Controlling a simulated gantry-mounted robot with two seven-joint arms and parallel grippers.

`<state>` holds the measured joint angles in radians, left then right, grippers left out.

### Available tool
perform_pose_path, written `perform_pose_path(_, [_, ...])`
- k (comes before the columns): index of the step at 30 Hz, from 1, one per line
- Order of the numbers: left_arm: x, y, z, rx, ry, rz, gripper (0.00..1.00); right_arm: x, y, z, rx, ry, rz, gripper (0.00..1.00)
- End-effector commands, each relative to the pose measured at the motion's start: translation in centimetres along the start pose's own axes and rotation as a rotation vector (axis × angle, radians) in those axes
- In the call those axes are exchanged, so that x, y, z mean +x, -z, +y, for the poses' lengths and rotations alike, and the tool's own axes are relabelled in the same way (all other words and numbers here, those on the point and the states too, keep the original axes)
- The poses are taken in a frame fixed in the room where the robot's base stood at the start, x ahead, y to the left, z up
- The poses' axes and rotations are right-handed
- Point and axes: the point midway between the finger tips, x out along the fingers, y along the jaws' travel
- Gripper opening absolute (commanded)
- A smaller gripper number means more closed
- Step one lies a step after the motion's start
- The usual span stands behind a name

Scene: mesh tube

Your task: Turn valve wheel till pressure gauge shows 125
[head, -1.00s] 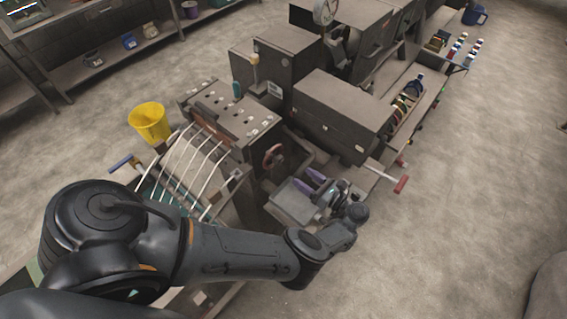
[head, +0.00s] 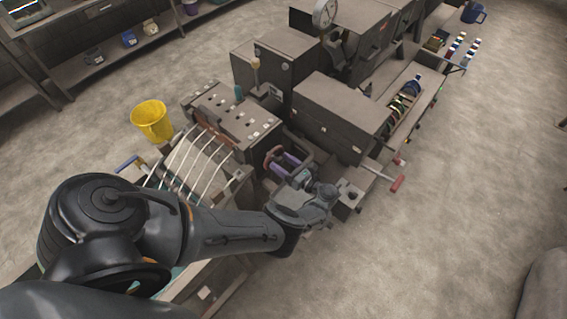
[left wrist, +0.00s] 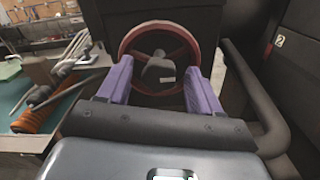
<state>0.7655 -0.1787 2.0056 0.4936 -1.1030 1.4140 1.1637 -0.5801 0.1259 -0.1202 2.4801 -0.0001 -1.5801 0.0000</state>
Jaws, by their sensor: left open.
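The red valve wheel (left wrist: 160,58) faces my left wrist camera, with a dark hub in its middle. In the head view the valve wheel (head: 272,158) shows on the machine, partly covered by my gripper. My left gripper (left wrist: 160,85) has purple fingers spread apart, one at each side of the wheel's lower rim. Whether they touch the rim I cannot tell. The left gripper (head: 287,160) in the head view points at the wheel. The pressure gauge (head: 325,13) is a white dial at the top of the head view; its reading is too small to make out. My right gripper is not in view.
A dark curved bar (left wrist: 252,95) runs close to the right of the gripper in the wrist view. A yellow bucket (head: 152,120) stands left of the machine. A red-handled bar (head: 397,183) sticks out at the right. Open floor lies on the right.

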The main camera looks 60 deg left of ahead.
Motion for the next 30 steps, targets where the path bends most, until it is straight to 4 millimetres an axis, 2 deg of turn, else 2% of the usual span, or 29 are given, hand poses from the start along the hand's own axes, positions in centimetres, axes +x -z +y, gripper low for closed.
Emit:
perform_pose_path(3, [-0.01, 0.02, 0.0, 0.0, 0.0, 0.0, 0.63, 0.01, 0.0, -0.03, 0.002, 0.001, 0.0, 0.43])
perform_pose_path(14, [-0.03, 0.01, 0.01, 0.001, 0.0, 0.0, 0.09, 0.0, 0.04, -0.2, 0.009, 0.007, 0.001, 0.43])
perform_pose_path(23, [-0.03, -0.05, 0.01, 0.037, 0.0, -0.001, 0.09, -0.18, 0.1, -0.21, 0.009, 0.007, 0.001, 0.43])
perform_pose_path(30, [-0.04, -0.1, -0.01, 0.167, 0.0, -0.001, 0.09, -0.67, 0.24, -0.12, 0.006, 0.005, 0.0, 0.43])
